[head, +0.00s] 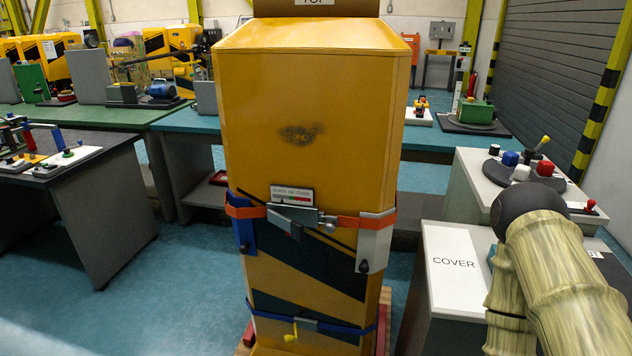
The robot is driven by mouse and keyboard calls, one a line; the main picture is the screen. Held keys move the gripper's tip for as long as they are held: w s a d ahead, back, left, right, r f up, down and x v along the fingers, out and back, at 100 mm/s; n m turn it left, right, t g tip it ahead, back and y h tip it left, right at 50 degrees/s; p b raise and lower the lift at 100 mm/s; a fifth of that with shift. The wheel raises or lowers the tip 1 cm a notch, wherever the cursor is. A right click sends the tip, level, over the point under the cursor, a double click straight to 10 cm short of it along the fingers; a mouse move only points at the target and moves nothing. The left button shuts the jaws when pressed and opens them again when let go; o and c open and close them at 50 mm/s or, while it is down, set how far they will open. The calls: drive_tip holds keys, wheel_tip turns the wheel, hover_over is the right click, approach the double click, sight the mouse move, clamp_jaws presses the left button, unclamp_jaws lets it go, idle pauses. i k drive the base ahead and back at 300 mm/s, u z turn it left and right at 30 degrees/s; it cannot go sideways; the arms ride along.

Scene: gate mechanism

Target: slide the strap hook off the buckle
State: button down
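An orange strap (247,211) runs around the front of a tall yellow cabinet (310,100). A grey metal buckle (293,216) with a lever sits at the middle of the strap. A small metal hook (328,220) is at the buckle's right end, where the right strap part (347,221) begins. The hook and buckle look joined or touching, but they are too small to tell how they engage. A gauge plate (292,196) with a coloured scale sits just above the buckle. My arm shows at the lower right; my gripper is out of view.
A blue corner piece (243,225) and a pale grey one (375,243) sit under the strap. A lower blue strap (345,329) has a yellow lever (295,332). At right stand a white COVER panel (453,265) and a bench with knobs (483,165). Floor (165,275) is clear at left.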

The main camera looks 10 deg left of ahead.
sight(330, 223)
drive_tip(key=z, duration=2.75)
drive_tip(key=k, duration=0.45)
drive_tip(key=u, duration=2.7)
